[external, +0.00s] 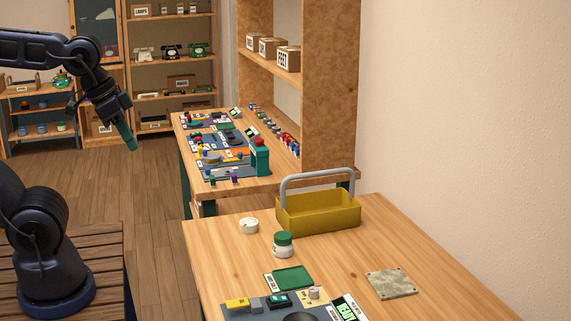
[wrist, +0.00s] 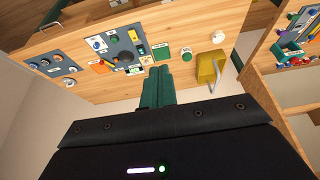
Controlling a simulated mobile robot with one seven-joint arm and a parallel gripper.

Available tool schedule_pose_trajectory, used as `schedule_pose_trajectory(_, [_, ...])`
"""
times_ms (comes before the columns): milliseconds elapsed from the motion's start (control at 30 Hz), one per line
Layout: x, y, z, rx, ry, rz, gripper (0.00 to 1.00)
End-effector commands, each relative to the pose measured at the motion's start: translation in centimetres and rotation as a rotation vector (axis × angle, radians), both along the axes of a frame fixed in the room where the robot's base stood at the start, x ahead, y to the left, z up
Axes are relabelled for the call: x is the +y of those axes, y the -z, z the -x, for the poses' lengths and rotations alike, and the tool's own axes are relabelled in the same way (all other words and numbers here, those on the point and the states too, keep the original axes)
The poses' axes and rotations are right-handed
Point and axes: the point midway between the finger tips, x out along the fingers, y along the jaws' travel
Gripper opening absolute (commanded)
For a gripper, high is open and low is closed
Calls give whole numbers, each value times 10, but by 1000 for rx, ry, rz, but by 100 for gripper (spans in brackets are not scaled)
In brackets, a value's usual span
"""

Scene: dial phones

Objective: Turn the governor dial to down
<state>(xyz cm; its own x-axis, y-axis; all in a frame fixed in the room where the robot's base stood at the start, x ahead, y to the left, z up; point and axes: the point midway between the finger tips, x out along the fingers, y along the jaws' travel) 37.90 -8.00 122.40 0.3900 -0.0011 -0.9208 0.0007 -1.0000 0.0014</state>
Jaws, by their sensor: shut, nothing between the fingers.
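My gripper (external: 131,146) is shut and empty, held in the air left of the wooden tables in the external view. Its green fingers are together in the wrist view (wrist: 157,75). A grey panel (wrist: 123,50) in the wrist view carries a black round part, a yellow piece and other controls. Part of this panel (external: 262,310) shows at the bottom edge of the external view. A second grey panel (wrist: 52,66) at the left of the wrist view carries several knobs or dials. Labels are too small to read, so I cannot tell which is the governor dial.
A yellow toolbox (external: 318,212) with a grey handle stands at the near table's back. A green-lidded jar (external: 283,245), a white round piece (external: 249,226), a green tray (external: 292,279) and a stone-coloured plate (external: 391,284) lie on it. A farther bench (external: 262,186) holds more panels.

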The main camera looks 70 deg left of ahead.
Motion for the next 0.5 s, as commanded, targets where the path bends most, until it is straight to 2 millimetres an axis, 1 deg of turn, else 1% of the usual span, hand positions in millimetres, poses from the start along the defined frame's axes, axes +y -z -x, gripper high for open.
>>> schedule_pose_trajectory(33, [0, 0, 0, 0, 0, 0, 8])
schedule_pose_trajectory(133, [0, 0, -4, 4, -3, 5, 28])
schedule_pose_trajectory(200, [-1, -1, -10, 12, -10, 14, 41])
schedule_pose_trajectory(233, [-2, -1, -15, 17, -15, 19, 45])
schedule_pose_trajectory(367, [-6, -1, -40, 44, -44, 51, 45])
schedule_pose_trajectory(500, [-12, 1, -72, 80, -85, 88, 45])
